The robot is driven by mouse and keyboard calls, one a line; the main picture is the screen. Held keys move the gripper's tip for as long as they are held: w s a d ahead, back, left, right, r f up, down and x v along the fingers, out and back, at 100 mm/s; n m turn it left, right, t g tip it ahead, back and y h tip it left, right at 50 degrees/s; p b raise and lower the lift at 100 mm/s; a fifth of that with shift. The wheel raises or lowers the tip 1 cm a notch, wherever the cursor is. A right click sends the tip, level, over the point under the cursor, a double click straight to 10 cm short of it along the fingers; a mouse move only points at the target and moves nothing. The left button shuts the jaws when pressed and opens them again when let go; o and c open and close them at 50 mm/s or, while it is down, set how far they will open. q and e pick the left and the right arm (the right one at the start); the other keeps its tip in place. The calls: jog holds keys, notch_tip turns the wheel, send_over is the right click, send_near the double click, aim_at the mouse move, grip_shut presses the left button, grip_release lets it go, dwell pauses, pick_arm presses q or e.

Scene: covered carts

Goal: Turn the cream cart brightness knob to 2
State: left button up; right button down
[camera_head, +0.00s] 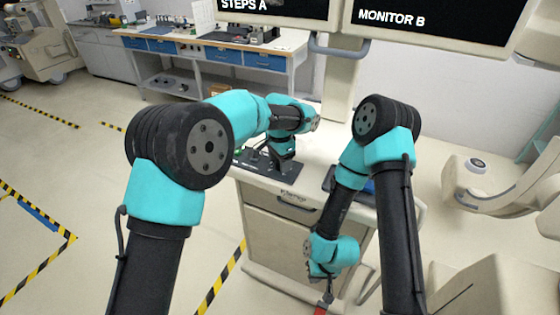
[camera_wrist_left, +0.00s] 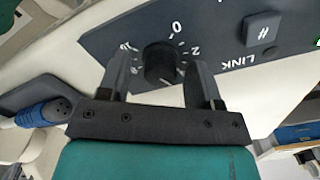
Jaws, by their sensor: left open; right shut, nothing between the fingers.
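The cream cart (camera_head: 285,222) stands in the middle of the head view with a dark control panel (camera_head: 243,160) on its top. In the left wrist view the black round knob (camera_wrist_left: 160,62) sits on this panel, with white numbers around it, 0 above and 2 at upper right. Its pointer setting is unclear. My left gripper (camera_wrist_left: 162,68) is open, one finger on each side of the knob with visible gaps. In the head view my left arm hides the knob. My right gripper (camera_head: 328,294) is shut and empty, low in front of the cart.
A square button (camera_wrist_left: 262,28) marked # and the word LINK sit beside the knob. A blue-handled item (camera_wrist_left: 42,114) lies near the panel. Two monitors (camera_head: 430,22) hang above the cart. A workbench (camera_head: 215,45) stands behind. Open floor lies at left.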

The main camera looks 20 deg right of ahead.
pick_arm(q)
jog(key=shift+f, duration=0.2)
jog(key=c, duration=0.9)
jog(key=shift+c, duration=0.2)
jog(key=shift+n, duration=0.5)
jog(key=n, duration=0.9)
jog(key=shift+n, duration=0.4)
